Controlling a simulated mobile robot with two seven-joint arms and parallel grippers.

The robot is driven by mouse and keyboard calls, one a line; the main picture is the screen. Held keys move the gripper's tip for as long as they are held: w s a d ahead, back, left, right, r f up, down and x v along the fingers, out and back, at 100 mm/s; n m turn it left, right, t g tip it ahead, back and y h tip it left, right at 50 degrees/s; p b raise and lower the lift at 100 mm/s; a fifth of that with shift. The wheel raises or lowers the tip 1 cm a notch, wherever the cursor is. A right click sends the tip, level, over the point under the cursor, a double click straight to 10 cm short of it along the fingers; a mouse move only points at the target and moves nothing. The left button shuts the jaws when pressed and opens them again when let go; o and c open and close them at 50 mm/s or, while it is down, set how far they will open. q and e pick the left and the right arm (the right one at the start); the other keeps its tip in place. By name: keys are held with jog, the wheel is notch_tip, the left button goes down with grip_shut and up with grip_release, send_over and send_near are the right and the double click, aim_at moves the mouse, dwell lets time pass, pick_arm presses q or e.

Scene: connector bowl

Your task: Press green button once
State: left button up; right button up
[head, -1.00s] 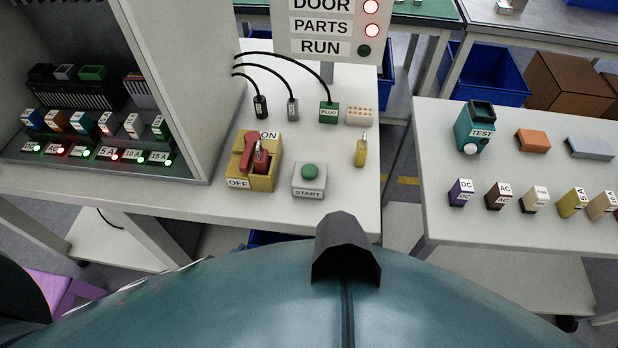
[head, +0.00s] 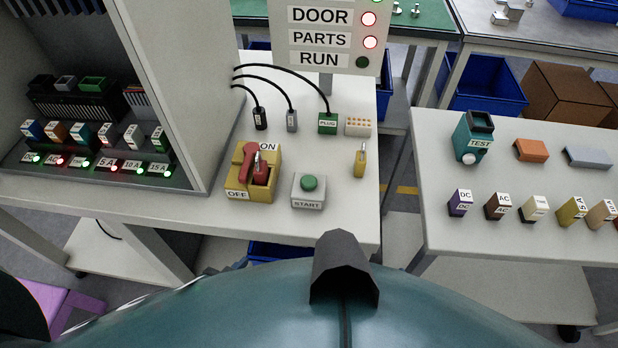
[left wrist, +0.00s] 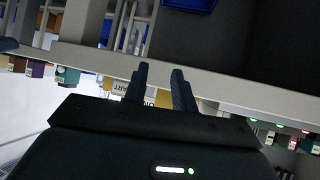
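The green button (head: 310,183) sits on top of a grey box (head: 309,197) labelled START, near the front of the middle table. Nothing touches it in the head view. My left gripper (left wrist: 159,70) shows in the left wrist view with its two dark fingers apart and nothing between them. Its view is turned over, and the START box (left wrist: 122,87) shows partly behind one finger. The distance from the fingers to the button cannot be told. I cannot make out the left gripper's fingers in the head view. My right gripper is in neither view.
A yellow ON/OFF switch (head: 240,186) with a red handle stands left of the START box. A yellow item (head: 360,160) stands to its right. Plugs on black cables are behind. The sign (head: 325,36) has DOOR and PARTS lamps lit red, RUN dark. A grey cabinet (head: 175,80) stands left.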

pick_arm(q)
grip_shut()
dwell(1.3)
